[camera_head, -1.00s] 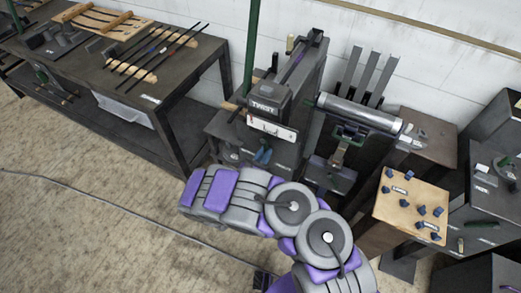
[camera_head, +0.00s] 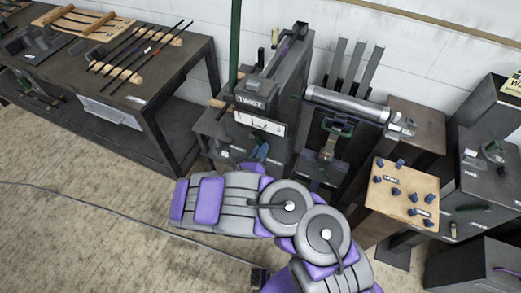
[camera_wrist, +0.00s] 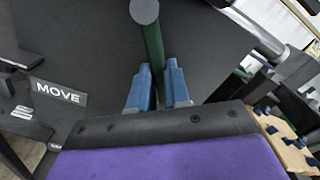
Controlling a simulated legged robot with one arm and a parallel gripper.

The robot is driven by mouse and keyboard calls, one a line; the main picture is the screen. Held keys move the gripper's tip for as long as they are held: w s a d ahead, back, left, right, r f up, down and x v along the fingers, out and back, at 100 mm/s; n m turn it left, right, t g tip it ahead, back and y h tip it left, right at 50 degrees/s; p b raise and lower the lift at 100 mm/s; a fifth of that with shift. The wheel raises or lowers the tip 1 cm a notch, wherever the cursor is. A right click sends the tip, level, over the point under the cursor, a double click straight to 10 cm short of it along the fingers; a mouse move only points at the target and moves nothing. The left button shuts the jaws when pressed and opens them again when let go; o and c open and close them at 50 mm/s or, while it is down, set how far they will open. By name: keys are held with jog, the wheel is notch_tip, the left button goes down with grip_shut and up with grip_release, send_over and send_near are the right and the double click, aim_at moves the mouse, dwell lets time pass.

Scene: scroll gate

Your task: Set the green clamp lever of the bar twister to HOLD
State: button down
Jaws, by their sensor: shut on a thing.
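The bar twister (camera_head: 283,75) is a dark grey machine marked TWIST, standing against the wall in the head view. The green clamp lever (camera_wrist: 151,45) ends in a round grey-green knob at the top of the wrist view. My gripper (camera_wrist: 160,80) has blue fingers on both sides of the lever's shaft and is shut on it. A MOVE label (camera_wrist: 58,92) is on the dark surface to the left of the lever. No HOLD label is readable. In the head view my gripper (camera_head: 260,152) is low at the twister's front, and the lever is too small to make out.
A dark bench (camera_head: 165,75) with several rods stands to the left. A machine with a grey roller (camera_head: 345,103) stands right of the twister. A wooden board (camera_head: 404,193) with blue knobs is farther right. The carpet (camera_head: 100,220) is open, with a cable across it.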

jog(key=shift+a+r, duration=0.2)
jog(key=c, duration=1.1)
grip_release()
jog(key=shift+a+f, duration=0.1)
jog(key=shift+f, duration=0.05)
jog(key=p+v, duration=0.5)
jog(key=v, duration=1.2)
jog(key=shift+s, duration=0.15)
